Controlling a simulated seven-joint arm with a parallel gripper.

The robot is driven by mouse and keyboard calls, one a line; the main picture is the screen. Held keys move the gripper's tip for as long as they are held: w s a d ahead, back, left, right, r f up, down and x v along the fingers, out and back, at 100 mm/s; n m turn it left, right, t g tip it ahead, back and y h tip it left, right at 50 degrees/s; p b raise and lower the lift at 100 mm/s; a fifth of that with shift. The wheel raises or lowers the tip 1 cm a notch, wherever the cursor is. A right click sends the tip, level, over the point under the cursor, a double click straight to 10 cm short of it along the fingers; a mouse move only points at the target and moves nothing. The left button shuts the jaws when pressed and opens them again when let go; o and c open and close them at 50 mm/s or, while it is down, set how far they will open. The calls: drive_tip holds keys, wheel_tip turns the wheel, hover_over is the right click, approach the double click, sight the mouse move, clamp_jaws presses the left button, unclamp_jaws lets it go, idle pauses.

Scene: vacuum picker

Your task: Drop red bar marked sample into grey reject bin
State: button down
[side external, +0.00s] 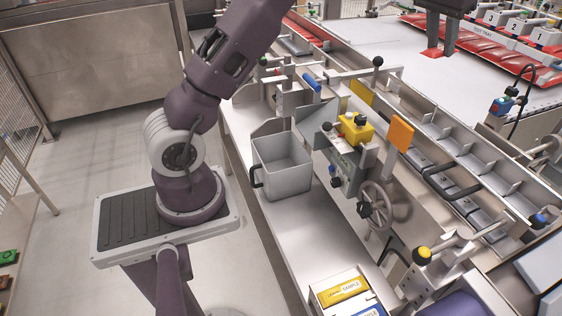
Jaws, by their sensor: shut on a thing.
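The grey reject bin (283,181) stands upright on the near bench, left of the machine, with its open top facing up and a dark handle on its side. My gripper (437,47) is at the top right, above the pale work surface and far to the right of the bin. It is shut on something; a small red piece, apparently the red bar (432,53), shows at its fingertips. Any marking on that piece is too small to read. My upper arm leaves the picture at the top, so the wrist is partly hidden.
A yellow bar marked SAMPLE (344,291) and a blue one lie in a pale box at the bottom. The machine, with its yellow block (356,130), orange plate (401,135), handwheel (384,205) and upright levers, stands between my gripper and the bin. Red-edged trays line the back right.

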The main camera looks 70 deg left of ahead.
drive_tip(key=s+a+n+g+y, duration=0.1)
drive_tip(key=s+a+n, duration=0.4)
drive_tip(key=s, duration=0.5)
drive_tip(key=s+a+n+g+y, duration=0.2)
drive_tip(key=s+a+n, duration=0.4)
drive_tip(key=s, duration=0.4)
drive_tip(key=s+a+n+g+y, duration=0.1)
drive_tip(key=s+a+n, duration=0.4)
drive_tip(key=s, duration=0.5)
wheel_tip(320, 180, down, 34)
drive_tip(key=shift+w+a+r, duration=0.25)
drive_tip(key=shift+w, duration=0.05)
drive_tip(key=c, duration=1)
unclamp_jaws()
drive_tip(key=v, duration=0.7)
drive_tip(key=shift+w+r, duration=0.1)
